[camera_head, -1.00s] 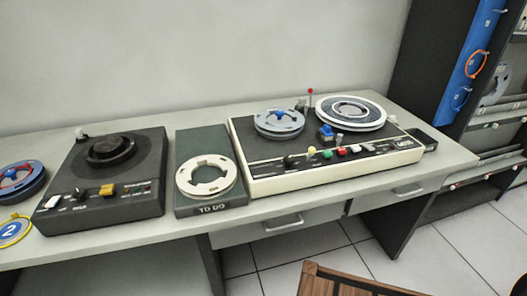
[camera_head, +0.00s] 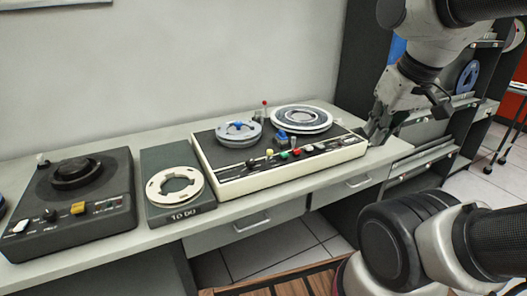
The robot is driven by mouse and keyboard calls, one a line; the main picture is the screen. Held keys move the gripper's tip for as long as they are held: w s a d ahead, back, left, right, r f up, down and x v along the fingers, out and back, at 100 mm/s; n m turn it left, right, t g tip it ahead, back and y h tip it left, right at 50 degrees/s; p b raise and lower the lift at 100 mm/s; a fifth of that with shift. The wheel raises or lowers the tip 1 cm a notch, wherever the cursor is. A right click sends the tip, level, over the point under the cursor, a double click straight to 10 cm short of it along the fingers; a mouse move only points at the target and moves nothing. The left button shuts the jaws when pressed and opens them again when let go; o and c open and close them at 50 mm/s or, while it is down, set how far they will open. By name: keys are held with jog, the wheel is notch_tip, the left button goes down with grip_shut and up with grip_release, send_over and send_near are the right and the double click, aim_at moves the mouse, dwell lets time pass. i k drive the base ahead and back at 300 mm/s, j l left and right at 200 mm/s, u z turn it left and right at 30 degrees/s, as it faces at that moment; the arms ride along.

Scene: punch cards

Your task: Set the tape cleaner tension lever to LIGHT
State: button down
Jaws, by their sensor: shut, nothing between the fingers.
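A cream and black tape machine (camera_head: 296,163) with two reels sits on the desk, mid-picture. A thin upright lever with a red knob (camera_head: 264,102) stands at its back, between the reels. Its front strip has a black knob (camera_head: 251,163) and several coloured buttons. Lettering there is too small to read, so I cannot tell which control is the tension lever or where LIGHT is. My gripper (camera_head: 373,136) is shut and empty, pointing down just beyond the machine's right end, over the small dark box there. The gripper partly hides that box.
A dark tray marked TO DO (camera_head: 160,215) holds a cream ring. A dark single-spindle unit (camera_head: 110,215) stands farther left. A dark shelf unit (camera_head: 352,60) stands behind my arm at right. A wooden chair back (camera_head: 285,284) is in front of the desk.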

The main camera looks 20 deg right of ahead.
aim_at(269, 153)
jog(key=i+j, duration=0.1)
jog(key=j, duration=0.2)
jog(key=i+j, duration=0.1)
jog(key=j, duration=0.25)
jog(key=i+j+u, duration=0.1)
jog(key=j, duration=0.2)
jog(key=i+j, duration=0.15)
jog(key=j, duration=0.15)
